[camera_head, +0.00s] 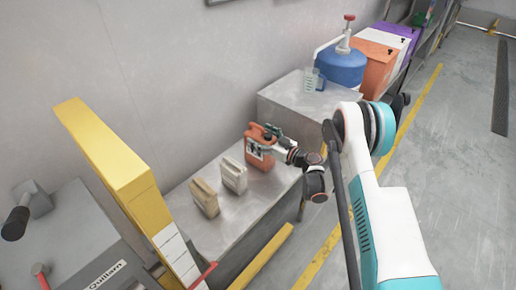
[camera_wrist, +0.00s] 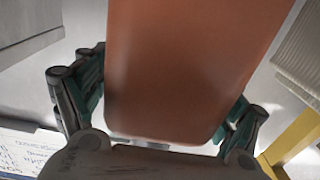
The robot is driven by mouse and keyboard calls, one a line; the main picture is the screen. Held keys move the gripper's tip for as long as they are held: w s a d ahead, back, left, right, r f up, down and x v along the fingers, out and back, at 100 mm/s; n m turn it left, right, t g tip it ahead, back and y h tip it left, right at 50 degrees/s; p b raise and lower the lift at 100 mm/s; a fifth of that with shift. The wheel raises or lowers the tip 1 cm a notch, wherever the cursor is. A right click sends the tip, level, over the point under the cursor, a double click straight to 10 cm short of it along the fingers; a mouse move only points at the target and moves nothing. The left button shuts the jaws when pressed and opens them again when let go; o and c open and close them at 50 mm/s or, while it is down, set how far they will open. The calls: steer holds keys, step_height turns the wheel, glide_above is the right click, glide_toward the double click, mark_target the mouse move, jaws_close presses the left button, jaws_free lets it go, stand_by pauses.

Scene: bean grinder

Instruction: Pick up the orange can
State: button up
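The orange can (camera_head: 259,148) stands upright on the grey metal bench, near its back right, with a dark and white label on its front. My gripper (camera_head: 274,135) is at the can's upper right in the head view. In the wrist view the orange can (camera_wrist: 185,70) fills the middle, and my gripper (camera_wrist: 168,100) has one finger on each side of it. The fingers are wide apart, close to the can's sides. I cannot tell whether they touch it. The fingertips are partly hidden by the can.
Two beige containers (camera_head: 204,197) (camera_head: 233,175) stand left of the can on the metal bench (camera_head: 222,232). A higher grey block (camera_head: 300,103) behind right holds a clear cup (camera_head: 310,78) and a blue vessel (camera_head: 342,68). A tall yellow panel (camera_head: 105,150) rises at left. Floor at right is open.

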steer(key=c, duration=1.9)
steer(key=shift+c, duration=0.2)
